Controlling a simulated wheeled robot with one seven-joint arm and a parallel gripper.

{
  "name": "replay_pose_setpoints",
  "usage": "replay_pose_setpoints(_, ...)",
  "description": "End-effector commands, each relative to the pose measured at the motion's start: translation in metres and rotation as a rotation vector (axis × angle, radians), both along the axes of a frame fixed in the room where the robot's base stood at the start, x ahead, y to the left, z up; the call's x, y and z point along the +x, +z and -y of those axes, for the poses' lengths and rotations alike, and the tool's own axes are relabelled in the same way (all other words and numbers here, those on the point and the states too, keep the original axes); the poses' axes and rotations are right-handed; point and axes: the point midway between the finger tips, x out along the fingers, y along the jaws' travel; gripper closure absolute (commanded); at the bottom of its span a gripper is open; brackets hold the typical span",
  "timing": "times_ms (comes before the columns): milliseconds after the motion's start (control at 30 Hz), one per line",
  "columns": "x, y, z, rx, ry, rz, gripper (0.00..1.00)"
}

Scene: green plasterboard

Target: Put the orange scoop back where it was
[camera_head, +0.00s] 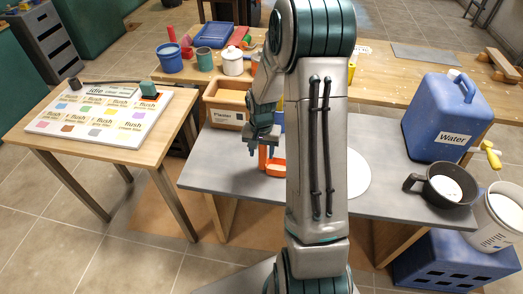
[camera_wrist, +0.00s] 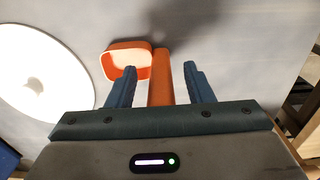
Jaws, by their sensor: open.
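The orange scoop (camera_head: 275,168) is on the grey worktop, left of the white disc. In the wrist view its bowl (camera_wrist: 130,62) is pale inside and lies left of its handle (camera_wrist: 161,80). My gripper (camera_head: 262,143) is open above the scoop. In the wrist view the gripper's two blue fingers (camera_wrist: 160,72) stand one on each side of the handle, with gaps visible. Part of the handle is hidden behind the gripper body. A wooden box labelled Plaster (camera_head: 226,116) stands just behind, partly covered by my arm.
A white disc (camera_head: 355,180) lies right of the scoop, partly behind my arm. A blue water canister (camera_head: 436,115) and a dark pan (camera_head: 446,186) stand at the right. The worktop's front left is clear.

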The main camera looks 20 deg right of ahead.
Motion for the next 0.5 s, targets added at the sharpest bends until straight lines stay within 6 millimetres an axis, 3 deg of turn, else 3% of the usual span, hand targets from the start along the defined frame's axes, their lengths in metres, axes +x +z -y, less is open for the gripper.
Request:
replay_pose_setpoints(167, 0.001, 0.022, 0.000, -0.001, -0.001, 0.004, 0.53)
replay_pose_setpoints(500, 0.000, 0.091, 0.000, -0.001, -0.001, 0.005, 0.53)
